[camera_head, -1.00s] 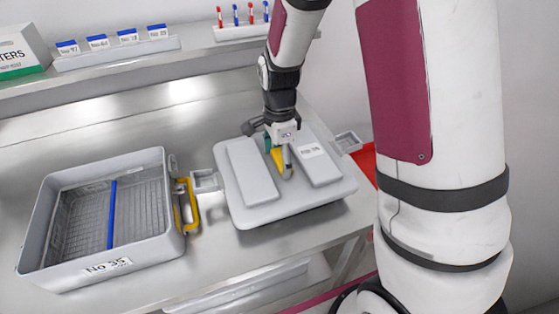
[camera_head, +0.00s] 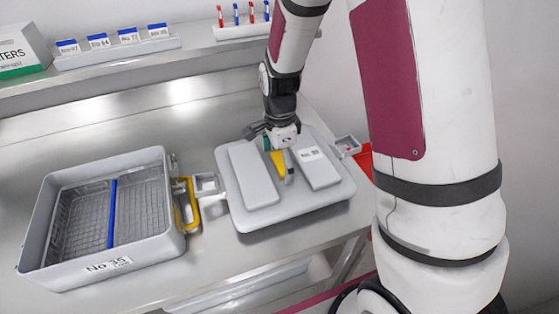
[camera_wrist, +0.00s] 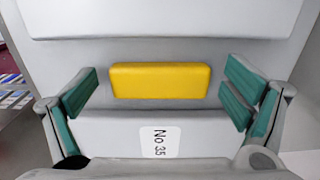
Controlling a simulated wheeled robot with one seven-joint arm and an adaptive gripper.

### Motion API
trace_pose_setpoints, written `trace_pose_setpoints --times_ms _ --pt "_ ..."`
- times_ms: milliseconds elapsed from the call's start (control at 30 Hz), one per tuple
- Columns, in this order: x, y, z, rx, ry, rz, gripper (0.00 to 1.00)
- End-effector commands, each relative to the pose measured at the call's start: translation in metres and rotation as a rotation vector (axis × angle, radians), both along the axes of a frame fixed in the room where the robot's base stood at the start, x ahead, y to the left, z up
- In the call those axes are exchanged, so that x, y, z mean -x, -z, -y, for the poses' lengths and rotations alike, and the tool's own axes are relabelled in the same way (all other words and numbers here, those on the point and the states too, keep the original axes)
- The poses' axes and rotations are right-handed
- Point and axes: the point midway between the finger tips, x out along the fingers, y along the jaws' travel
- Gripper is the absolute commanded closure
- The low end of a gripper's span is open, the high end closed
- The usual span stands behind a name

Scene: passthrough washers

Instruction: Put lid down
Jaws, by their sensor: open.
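The grey lid (camera_head: 290,207) lies flat on the steel table, right of the open basket container. It has two raised panels, a yellow handle (camera_head: 278,163) between them and a white label. In the wrist view the lid (camera_wrist: 220,130) fills the picture, with its yellow handle (camera_wrist: 160,80) and the label "No 35". My gripper (camera_head: 280,152) is at the lid's middle, over the handle. In the wrist view my gripper (camera_wrist: 160,92) is open, its green pads apart on both sides of the handle, with gaps showing.
The grey container (camera_head: 88,270) labelled No 35 stands open at left, with a mesh basket and blue divider (camera_head: 112,215) inside. A yellow latch (camera_head: 189,203) is on its right side. A shelf (camera_head: 180,75) runs behind. A red bin (camera_head: 365,161) is beyond the table's right edge.

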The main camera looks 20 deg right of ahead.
Motion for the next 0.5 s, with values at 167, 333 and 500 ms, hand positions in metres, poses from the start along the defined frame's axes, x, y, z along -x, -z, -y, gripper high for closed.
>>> trace_pose_setpoints --times_ms 167,333,500 --pt "-0.002 -0.015 0.000 0.000 0.000 0.005 0.05" --pt "-0.002 -0.047 0.000 0.000 -0.001 0.008 0.05" --pt "-0.001 -0.082 0.000 0.000 -0.001 0.006 0.05"
